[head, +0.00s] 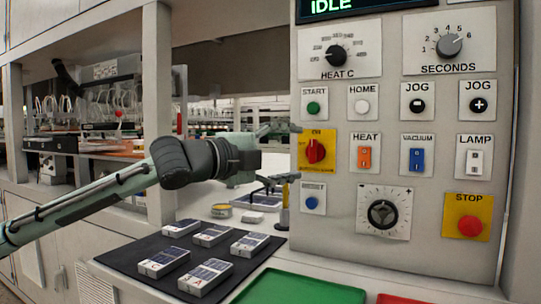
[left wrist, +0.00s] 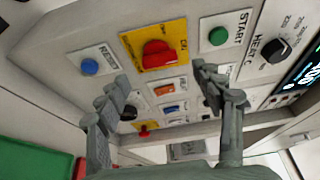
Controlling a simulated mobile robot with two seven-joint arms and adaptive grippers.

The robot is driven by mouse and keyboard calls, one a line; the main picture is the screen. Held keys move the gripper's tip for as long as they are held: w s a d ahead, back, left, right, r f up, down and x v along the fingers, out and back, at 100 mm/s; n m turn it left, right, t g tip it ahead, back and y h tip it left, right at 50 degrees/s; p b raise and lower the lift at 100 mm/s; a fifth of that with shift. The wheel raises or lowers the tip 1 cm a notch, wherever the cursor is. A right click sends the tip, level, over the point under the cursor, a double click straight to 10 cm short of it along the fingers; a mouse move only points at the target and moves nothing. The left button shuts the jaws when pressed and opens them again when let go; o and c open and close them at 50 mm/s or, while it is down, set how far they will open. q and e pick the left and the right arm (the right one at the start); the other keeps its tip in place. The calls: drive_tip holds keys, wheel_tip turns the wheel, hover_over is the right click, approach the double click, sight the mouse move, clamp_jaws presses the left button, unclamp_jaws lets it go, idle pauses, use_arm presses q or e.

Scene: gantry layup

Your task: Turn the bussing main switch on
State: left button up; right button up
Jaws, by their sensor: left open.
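The main switch (head: 316,151) is a red rotary knob on a yellow plate marked ON, at the left edge of the grey control panel. It also shows in the left wrist view (left wrist: 157,55), ahead of my fingers. I cannot tell for certain which mark the knob points to. My left gripper (head: 292,155) is open and empty just left of the switch, its fingers spread toward the panel. In the left wrist view (left wrist: 161,76) the two fingers stand either side of the knob, with no contact visible. My right gripper is not in view.
Near the switch are the green START button (head: 313,108), blue RESET button (head: 312,202) and orange HEAT rocker (head: 365,157). The red STOP button (head: 470,226) is lower right. The display (head: 335,6) reads IDLE. A dark mat (head: 130,254) with several packs and a green tray (head: 300,288) lie below.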

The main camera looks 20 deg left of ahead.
sight(311, 152)
use_arm(q)
drive_tip(key=v, duration=0.6)
drive_tip(key=shift+s, duration=0.25)
drive_tip(key=shift+w, duration=0.1)
drive_tip(key=x, duration=1.2)
drive_tip(key=shift+a, duration=0.1)
